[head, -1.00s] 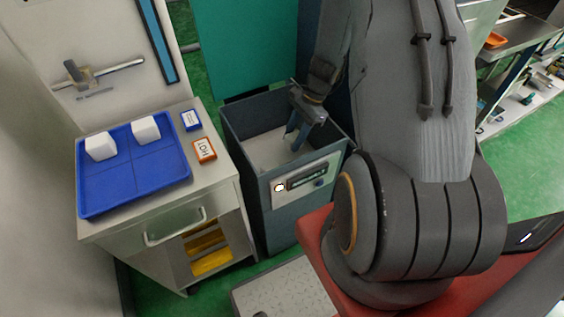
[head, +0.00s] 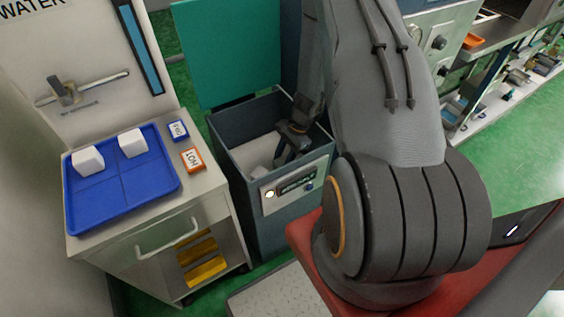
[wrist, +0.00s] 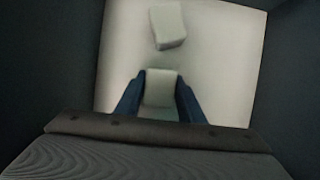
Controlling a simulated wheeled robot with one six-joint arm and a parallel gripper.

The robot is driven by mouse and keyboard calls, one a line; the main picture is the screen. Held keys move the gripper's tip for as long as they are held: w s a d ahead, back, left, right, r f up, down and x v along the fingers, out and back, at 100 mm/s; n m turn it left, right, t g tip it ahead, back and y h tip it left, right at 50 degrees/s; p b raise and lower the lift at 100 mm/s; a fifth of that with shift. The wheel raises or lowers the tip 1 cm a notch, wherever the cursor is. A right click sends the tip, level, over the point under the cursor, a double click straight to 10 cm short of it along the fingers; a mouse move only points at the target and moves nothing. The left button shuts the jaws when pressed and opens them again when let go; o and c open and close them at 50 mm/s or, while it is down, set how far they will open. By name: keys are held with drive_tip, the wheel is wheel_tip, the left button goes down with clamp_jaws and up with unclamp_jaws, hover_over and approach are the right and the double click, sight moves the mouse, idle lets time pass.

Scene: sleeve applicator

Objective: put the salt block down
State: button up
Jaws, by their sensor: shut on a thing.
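A white salt block (wrist: 160,88) sits between the blue fingers of my gripper (wrist: 158,105) in the wrist view, and the gripper is shut on it. Another white block (wrist: 167,25) lies on the pale floor of the bin just beyond; a white block (head: 258,172) also shows inside the bin in the head view. In the head view my gripper (head: 281,158) reaches down inside the dark open-topped bin (head: 226,160). There its fingertips and the held block are mostly hidden. I cannot tell whether the held block touches the floor.
Dark bin walls stand close around my gripper. To the left, a cabinet holds a blue tray (head: 122,190) with two white blocks (head: 88,160) (head: 132,143), beside a blue card (head: 178,131) and an orange HOT card (head: 193,160). A teal panel (head: 230,50) stands behind the bin.

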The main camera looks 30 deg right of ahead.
sight(279, 164)
drive_tip(key=shift+f, duration=0.1)
drive_tip(key=o, duration=1.2)
drive_tip(key=v, duration=0.7)
drive_tip(key=shift+r+b, duration=0.3)
drive_tip(key=shift+b, duration=0.05)
drive_tip(key=s+a+r+n+h, duration=0.1)
drive_tip(key=s+a+r+n, duration=0.1)
drive_tip(key=a+r+n, duration=0.45)
drive_tip(key=s+a+r+n+h, duration=0.1)
drive_tip(key=s+a+r+n, duration=0.15)
drive_tip(key=r, duration=0.75)
drive_tip(key=shift+s+a+r+n+h, duration=0.4)
drive_tip(key=shift+s+a+r+n, duration=0.6)
drive_tip(key=shift+s+r+n, duration=0.55)
drive_tip(key=shift+s+a+r+n+h, duration=0.4)
drive_tip(key=shift+s+a+r+n, duration=0.75)
drive_tip(key=shift+s+r, duration=0.6)
drive_tip(key=shift+s+a+r+n+h, duration=0.4)
drive_tip(key=shift+s+a+r+n, duration=0.5)
drive_tip(key=shift+s+r+n, duration=0.75)
